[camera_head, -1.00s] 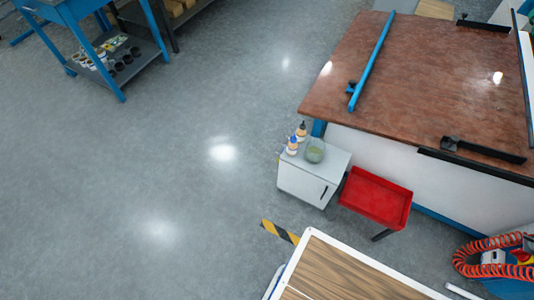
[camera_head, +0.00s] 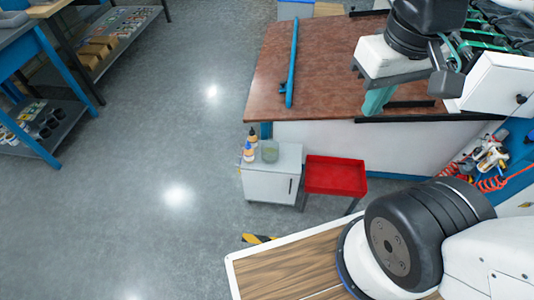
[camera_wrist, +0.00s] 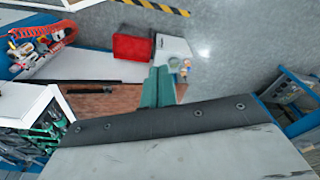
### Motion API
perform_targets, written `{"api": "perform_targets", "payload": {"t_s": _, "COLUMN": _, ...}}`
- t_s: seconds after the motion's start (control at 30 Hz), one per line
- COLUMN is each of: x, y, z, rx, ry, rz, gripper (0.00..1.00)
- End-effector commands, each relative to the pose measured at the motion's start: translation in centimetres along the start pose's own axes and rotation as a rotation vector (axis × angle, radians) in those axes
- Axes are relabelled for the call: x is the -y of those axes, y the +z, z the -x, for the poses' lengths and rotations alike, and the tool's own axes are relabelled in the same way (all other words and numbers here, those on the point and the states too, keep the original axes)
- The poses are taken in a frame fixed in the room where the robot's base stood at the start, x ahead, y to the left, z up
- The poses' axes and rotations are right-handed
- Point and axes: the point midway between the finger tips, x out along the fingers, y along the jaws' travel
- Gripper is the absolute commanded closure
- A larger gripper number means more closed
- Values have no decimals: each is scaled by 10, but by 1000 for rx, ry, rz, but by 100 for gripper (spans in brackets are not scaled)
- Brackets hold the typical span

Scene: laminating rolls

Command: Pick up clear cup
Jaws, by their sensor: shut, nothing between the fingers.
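The clear cup (camera_head: 270,152) is a greenish see-through vessel, upright on top of a small white cabinet (camera_head: 268,184). In the wrist view the cup (camera_wrist: 173,65) shows small, just beyond and right of my fingertips. My gripper (camera_head: 376,108) has teal fingers and is above the brown-topped table, up and right of the cup and well apart from it. In the wrist view my gripper (camera_wrist: 159,70) has its fingers together and empty, pointing toward the cabinet.
Bottles (camera_head: 250,148) stand close beside the cup on its left. A red tray (camera_head: 336,175) is right of the cabinet. The brown-topped table (camera_head: 330,60) rises behind it. Open grey floor (camera_head: 170,120) lies to the left. A blue shelf unit (camera_head: 40,140) stands far left.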

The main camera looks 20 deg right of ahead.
Motion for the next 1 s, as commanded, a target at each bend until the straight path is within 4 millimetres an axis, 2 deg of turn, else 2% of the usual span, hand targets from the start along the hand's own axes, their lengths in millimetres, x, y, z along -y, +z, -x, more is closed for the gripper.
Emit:
{"api": "perform_targets", "payload": {"t_s": 0.43, "x": 0, "y": 0, "z": 0, "rx": 0, "ry": 0, "rz": 0, "gripper": 100}}
{"api": "perform_targets", "payload": {"t_s": 0.47, "x": 0, "y": 0, "z": 0, "rx": 0, "ry": 0, "rz": 0, "gripper": 97}}
{"api": "perform_targets", "payload": {"t_s": 0.5, "x": 0, "y": 0, "z": 0, "rx": 0, "ry": 0, "rz": 0, "gripper": 86}}
{"api": "perform_targets", "payload": {"t_s": 0.53, "x": 0, "y": 0, "z": 0, "rx": 0, "ry": 0, "rz": 0, "gripper": 79}}
{"api": "perform_targets", "payload": {"t_s": 1.0, "x": 0, "y": 0, "z": 0, "rx": 0, "ry": 0, "rz": 0, "gripper": 79}}
